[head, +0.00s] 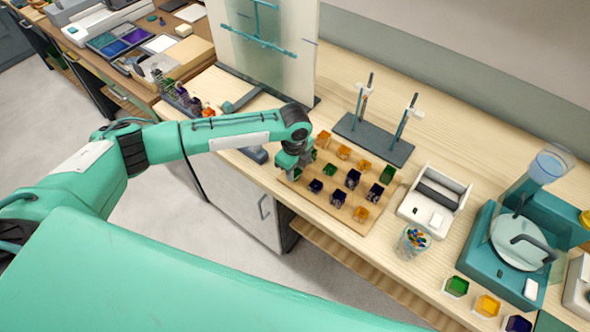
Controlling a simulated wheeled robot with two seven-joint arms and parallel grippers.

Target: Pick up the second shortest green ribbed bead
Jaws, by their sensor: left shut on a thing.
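Several ribbed beads in green, amber and dark purple stand on a wooden board (348,218). A tall green bead (387,174) is at the board's right side, a short green bead (330,169) is left of the middle, and another green bead (313,155) is partly hidden beside my gripper. My left gripper (296,173) is at the board's left corner, pointing down and shut on a green bead (298,173). The fingers hide most of that bead; I cannot tell whether it touches the board. My right gripper is not in view.
A rack with two upright rods (375,139) stands behind the board. A white tray box (435,198) and a clear cup of coloured sticks (411,241) are to the right. Green, amber and purple bins (487,305) line the front right. A frosted panel (265,45) stands behind my arm.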

